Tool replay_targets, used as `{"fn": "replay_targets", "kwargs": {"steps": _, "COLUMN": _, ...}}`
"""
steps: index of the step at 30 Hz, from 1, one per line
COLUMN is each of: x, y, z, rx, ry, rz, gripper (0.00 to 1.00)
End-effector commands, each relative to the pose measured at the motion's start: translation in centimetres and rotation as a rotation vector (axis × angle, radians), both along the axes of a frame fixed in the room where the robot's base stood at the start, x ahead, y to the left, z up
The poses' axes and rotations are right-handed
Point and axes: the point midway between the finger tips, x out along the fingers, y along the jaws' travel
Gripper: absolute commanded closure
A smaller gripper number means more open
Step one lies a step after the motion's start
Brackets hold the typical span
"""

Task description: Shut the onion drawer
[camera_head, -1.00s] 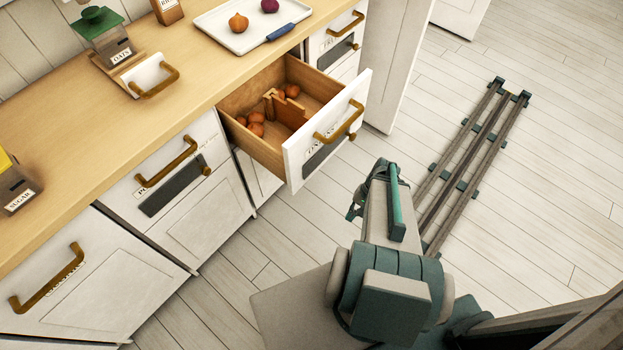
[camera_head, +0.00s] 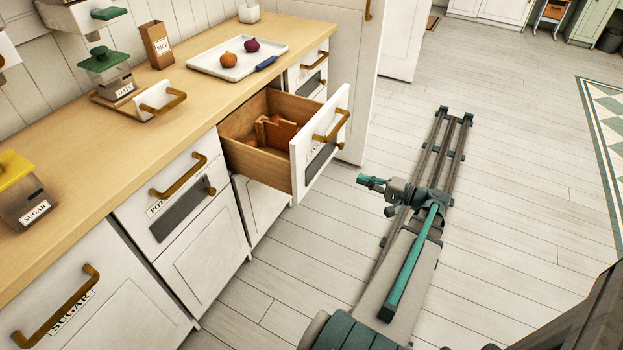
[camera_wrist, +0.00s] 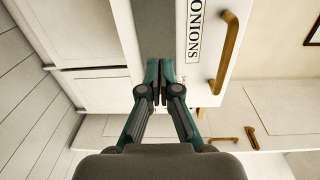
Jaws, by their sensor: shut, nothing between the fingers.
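The onion drawer (camera_head: 302,182) is pulled out from the counter front. It has a white front, wooden sides and a brass handle (camera_head: 333,125). A wooden divider (camera_head: 277,131) stands inside, with onions partly hidden by the drawer walls. In the wrist view the drawer front (camera_wrist: 206,82) carries the label "ONIONS" and the handle (camera_wrist: 226,50) at right. My gripper (camera_head: 361,179) is outside the drawer, to the right of its front in the head view. In the wrist view my gripper's fingers (camera_wrist: 160,80) are together and empty, pointing at the drawer front; contact is unclear.
A white tray (camera_head: 205,65) with an onion (camera_head: 228,59) and a purple one (camera_head: 252,45) sits on the counter above. The closed drawer marked POT (camera_head: 180,204) is left of the open one.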

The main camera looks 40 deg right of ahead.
Motion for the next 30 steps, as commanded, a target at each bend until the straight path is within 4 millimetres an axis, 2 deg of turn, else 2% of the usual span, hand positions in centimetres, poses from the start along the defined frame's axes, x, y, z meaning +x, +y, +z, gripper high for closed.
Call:
{"fn": "replay_targets", "kwargs": {"steps": 3, "x": 0.1, "y": 0.2, "z": 1.2, "rx": -0.006, "ry": -0.061, "rz": 0.007, "gripper": 1.0}}
{"fn": "replay_targets", "kwargs": {"steps": 8, "x": 1.1, "y": 0.8, "z": 1.1, "rx": -0.02, "ry": -0.066, "rz": 0.014, "gripper": 1.0}}
{"fn": "replay_targets", "kwargs": {"steps": 14, "x": 4.0, "y": 2.1, "z": 1.1, "rx": -0.019, "ry": -0.063, "rz": 0.018, "gripper": 1.0}}
{"fn": "replay_targets", "kwargs": {"steps": 24, "x": 9.9, "y": 4.5, "z": 1.1, "rx": -0.018, "ry": -0.062, "rz": 0.017, "gripper": 1.0}}
{"fn": "replay_targets", "kwargs": {"steps": 30, "x": 12.1, "y": 5.3, "z": 1.1, "rx": -0.018, "ry": -0.062, "rz": 0.015, "gripper": 1.0}}
